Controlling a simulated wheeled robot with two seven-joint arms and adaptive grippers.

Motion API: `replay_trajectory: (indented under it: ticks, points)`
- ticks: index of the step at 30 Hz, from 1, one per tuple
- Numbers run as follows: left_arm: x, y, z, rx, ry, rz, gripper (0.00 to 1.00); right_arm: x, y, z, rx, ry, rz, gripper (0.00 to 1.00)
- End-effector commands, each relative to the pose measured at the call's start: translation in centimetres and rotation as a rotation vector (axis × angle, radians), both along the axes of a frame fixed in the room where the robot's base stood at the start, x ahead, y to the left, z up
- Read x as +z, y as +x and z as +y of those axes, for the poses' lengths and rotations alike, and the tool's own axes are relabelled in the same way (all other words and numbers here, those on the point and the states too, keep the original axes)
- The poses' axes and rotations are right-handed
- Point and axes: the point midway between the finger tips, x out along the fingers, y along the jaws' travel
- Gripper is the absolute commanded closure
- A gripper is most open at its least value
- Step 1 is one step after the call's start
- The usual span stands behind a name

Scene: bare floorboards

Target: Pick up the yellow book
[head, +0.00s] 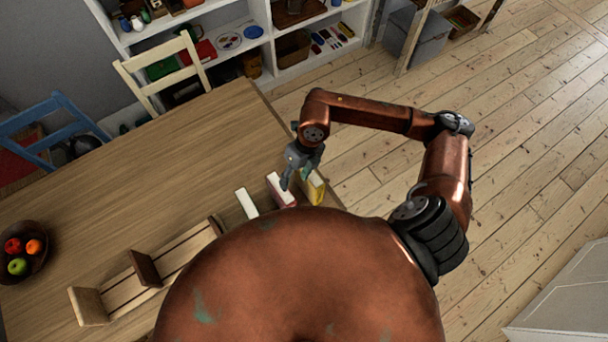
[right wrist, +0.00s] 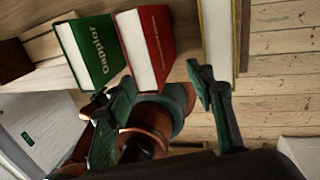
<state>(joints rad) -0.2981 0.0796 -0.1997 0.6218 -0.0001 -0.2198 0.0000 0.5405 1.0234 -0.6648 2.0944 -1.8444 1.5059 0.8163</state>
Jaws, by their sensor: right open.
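The yellow book (head: 315,189) stands on the table near its right edge, at the right end of a row of books. In the right wrist view the yellow book (right wrist: 217,38) shows pale pages with a yellow cover edge, cut off at the top. My right gripper (head: 298,180) is above the row, close to the yellow book and the red book (head: 280,190). In the right wrist view my right gripper (right wrist: 160,73) is open, with nothing seen held; its right finger is near the yellow book's lower end. My left gripper is out of view.
A green book (right wrist: 90,50) stands left of the red one. A wooden rack (head: 125,292) lies on the table (head: 150,180), with a fruit bowl (head: 40,262) at far left. Chairs and a shelf (head: 295,70) stand behind.

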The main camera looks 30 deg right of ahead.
Motion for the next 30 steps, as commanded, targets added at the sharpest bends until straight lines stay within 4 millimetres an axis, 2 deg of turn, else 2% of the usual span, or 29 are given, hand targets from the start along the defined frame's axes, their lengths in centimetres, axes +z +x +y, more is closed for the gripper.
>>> replay_trajectory:
  ticks: [1, 3, 6, 16, 24, 30]
  points:
    - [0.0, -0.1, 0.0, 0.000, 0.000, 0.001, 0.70, -0.1, 0.7, -2.4, -0.013, -0.089, -0.006, 0.51]
    - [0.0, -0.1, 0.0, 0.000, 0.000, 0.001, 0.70, -0.3, 1.3, -4.7, -0.028, -0.178, -0.010, 0.51]
    - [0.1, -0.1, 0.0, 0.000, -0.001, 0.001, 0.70, -0.5, 1.7, -6.2, -0.039, -0.241, -0.012, 0.51]
    - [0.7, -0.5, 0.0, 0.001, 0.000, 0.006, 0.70, -3.8, 1.9, -6.0, -0.031, -0.250, -0.010, 0.51]
    - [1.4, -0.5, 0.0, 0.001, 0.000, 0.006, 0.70, -7.6, 1.8, -6.1, -0.032, -0.250, -0.011, 0.51]
    - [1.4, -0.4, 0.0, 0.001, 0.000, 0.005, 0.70, -8.1, 1.8, -6.2, -0.032, -0.251, -0.012, 0.51]
